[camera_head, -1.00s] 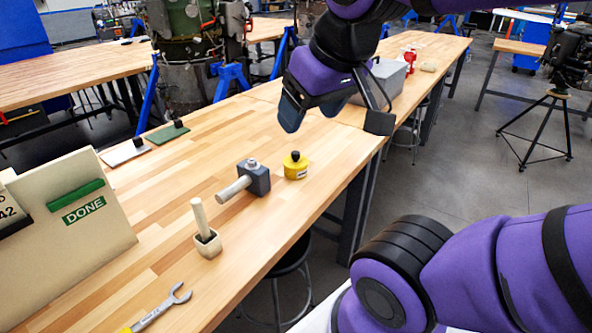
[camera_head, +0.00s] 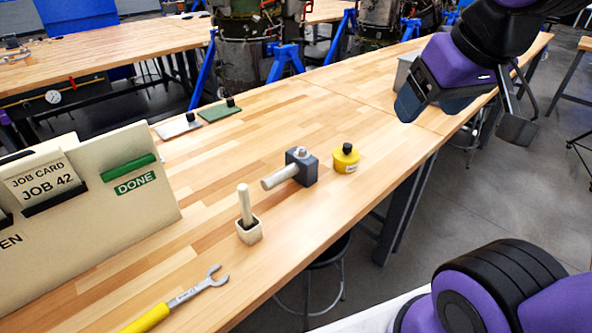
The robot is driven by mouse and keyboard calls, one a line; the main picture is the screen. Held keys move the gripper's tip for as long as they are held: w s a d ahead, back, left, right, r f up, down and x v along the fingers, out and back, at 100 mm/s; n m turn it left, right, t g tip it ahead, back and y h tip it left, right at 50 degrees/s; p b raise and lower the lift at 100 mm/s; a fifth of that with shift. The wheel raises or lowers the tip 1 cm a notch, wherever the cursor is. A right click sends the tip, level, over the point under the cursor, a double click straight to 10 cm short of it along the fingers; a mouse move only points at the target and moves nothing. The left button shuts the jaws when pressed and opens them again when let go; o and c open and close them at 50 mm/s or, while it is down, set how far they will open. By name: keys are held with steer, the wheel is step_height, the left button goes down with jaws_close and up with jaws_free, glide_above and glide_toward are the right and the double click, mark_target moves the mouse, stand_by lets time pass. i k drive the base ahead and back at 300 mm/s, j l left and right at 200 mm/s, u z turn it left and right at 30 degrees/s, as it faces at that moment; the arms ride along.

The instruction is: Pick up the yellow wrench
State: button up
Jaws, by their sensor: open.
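The yellow wrench (camera_head: 172,304) lies flat on the wooden table at the lower left of the head view. It has a yellow handle and a grey metal shank with an open jaw pointing up and right. The end of its handle is cut off by the bottom edge. My gripper (camera_head: 462,117) is at the upper right, above the far right part of the table. It is open, its two dark fingers apart with nothing seen between them. It is far from the wrench.
A job card board (camera_head: 152,215) stands at left. A stool (camera_head: 325,255) is beside the table. Bare wood surrounds the wrench.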

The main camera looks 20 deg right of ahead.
mark_target(152, 317)
steer(key=u, duration=1.3)
steer(key=j, duration=0.4)
steer(key=i+j, duration=0.1)
steer(key=j, duration=0.25)
steer(key=j+z, duration=0.9)
steer(key=j, duration=0.25)
steer(key=z, duration=0.75)
